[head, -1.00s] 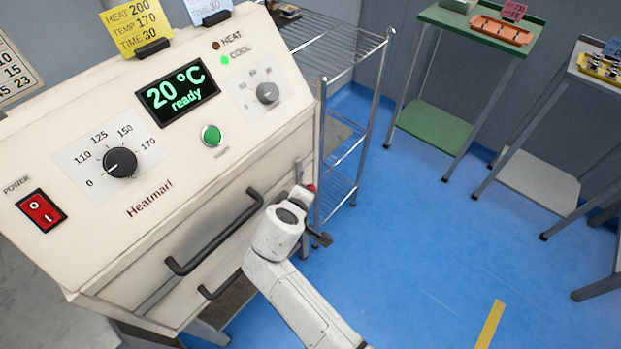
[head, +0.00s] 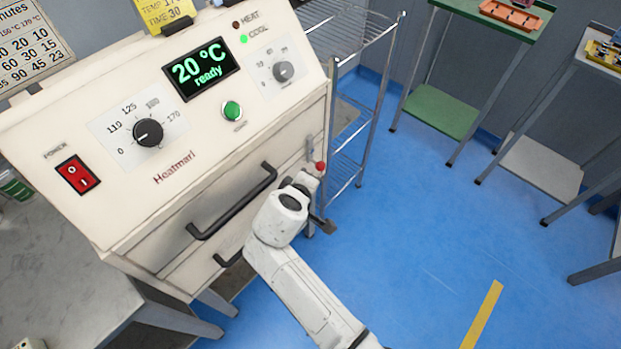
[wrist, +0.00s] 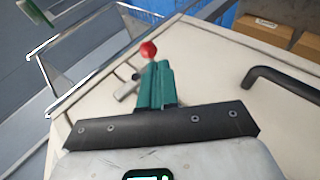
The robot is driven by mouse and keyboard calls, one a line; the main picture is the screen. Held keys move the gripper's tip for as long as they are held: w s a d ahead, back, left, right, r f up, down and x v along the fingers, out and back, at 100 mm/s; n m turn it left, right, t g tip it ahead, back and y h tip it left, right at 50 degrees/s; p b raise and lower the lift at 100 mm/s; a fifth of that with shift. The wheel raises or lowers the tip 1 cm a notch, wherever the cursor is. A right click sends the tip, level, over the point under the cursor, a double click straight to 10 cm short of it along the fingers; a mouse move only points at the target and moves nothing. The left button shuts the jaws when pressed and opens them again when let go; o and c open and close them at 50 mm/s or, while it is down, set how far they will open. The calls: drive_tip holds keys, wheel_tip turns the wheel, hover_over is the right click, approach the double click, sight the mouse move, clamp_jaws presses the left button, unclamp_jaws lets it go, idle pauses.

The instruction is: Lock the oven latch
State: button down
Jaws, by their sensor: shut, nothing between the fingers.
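The oven (head: 170,177) is the cream cabinet with dials, a lit "20 °C ready" display and a dark bar handle (head: 235,205) on its closed front. Its latch shows at the front's right edge as grey metal (head: 310,148) with a red ball knob (head: 320,166). The knob also shows in the wrist view (wrist: 148,50), just past my fingertips. My gripper (wrist: 157,68) has teal fingers, shut and empty, close to the knob. Whether they touch it I cannot tell. A grey latch part (wrist: 127,88) shows left of the fingers; the rest of the latch is partly hidden.
A wire rack (head: 355,100) stands close to the oven's right side. Tables with trays (head: 515,15) stand at the back right. A grey bench (head: 60,270) is at the left. The blue floor (head: 430,230) right of my arm is clear.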

drive_tip(key=s+a+f+v, duration=0.1)
drive_tip(key=v, duration=0.7)
drive_tip(key=shift+d+f, duration=0.15)
drive_tip(key=shift+f, duration=0.05)
drive_tip(key=s+d+f+m+g, duration=0.3)
drive_tip(key=s+d, duration=0.1)
drive_tip(key=d, duration=0.5)
drive_tip(key=s+d+f+m+g, duration=0.2)
drive_tip(key=s+d+f+m, duration=0.15)
drive_tip(key=d, duration=0.55)
drive_tip(key=s+d+m+g+y, duration=0.1)
drive_tip(key=s+d+m+g, duration=0.1)
drive_tip(key=s+d, duration=0.5)
drive_tip(key=s+d+m+g+y, duration=0.1)
drive_tip(key=s+d+m, duration=0.3)
drive_tip(key=s, duration=0.9)
drive_tip(key=d, duration=0.3)
drive_tip(key=shift+d+r+g, duration=0.2)
drive_tip(key=shift+r+g, duration=0.15)
drive_tip(key=shift+g, duration=0.05)
